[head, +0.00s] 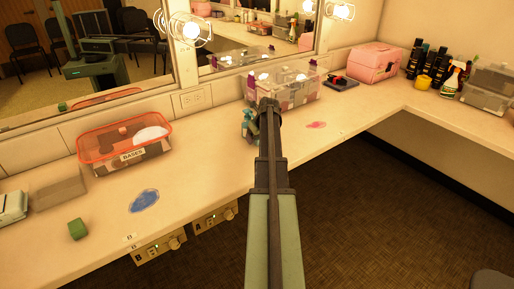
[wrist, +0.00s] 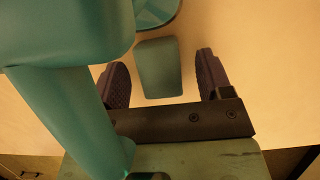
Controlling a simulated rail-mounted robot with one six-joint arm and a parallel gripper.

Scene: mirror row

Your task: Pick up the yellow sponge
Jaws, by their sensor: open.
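My gripper (wrist: 161,75) is open over the pale counter in the wrist view, with its two dark ridged fingers apart. A small flat teal-green block (wrist: 158,68) shows between the fingers, with a visible gap on each side. I cannot tell its distance below them. Large teal shapes cover the left of the wrist view, and I cannot tell what they are. In the head view my dark arm reaches over the counter and hides much of the gripper area. I make out no clearly yellow sponge in either view. A green block (head: 77,229) lies at the counter's left front.
A red-rimmed clear bin (head: 124,147) stands at left near a blue patch (head: 144,201). A clear container (head: 283,84) stands beyond my arm, with a pink patch (head: 316,125) nearer. A pink case (head: 374,64) and several bottles stand farther right. Mirrors line the back wall.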

